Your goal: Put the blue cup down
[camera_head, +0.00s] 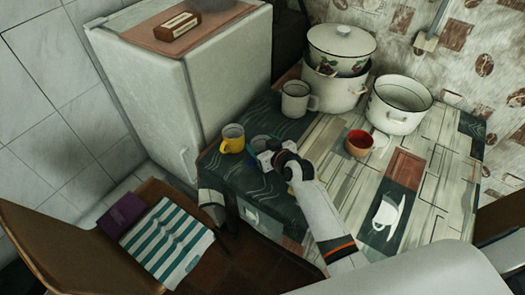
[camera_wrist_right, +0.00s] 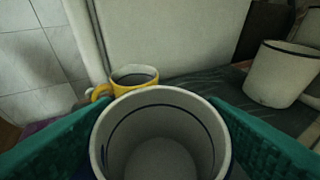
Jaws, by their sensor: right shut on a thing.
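The blue cup (camera_head: 259,142) is near the left end of the table (camera_head: 328,168), partly hidden by my right gripper (camera_head: 270,156). The wrist view shows the cup (camera_wrist_right: 160,140) upright between green finger pads, with a pale inside and a dark line near the rim. My right gripper is shut on it. The cup's base is hidden, so I cannot tell whether it touches the table. A yellow mug (camera_head: 232,140) stands just left of it; it also shows in the wrist view (camera_wrist_right: 134,77). My left gripper is out of view.
A fridge (camera_head: 150,85) borders the table's left. A chair (camera_head: 60,240) is below left. The front right table is clear.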

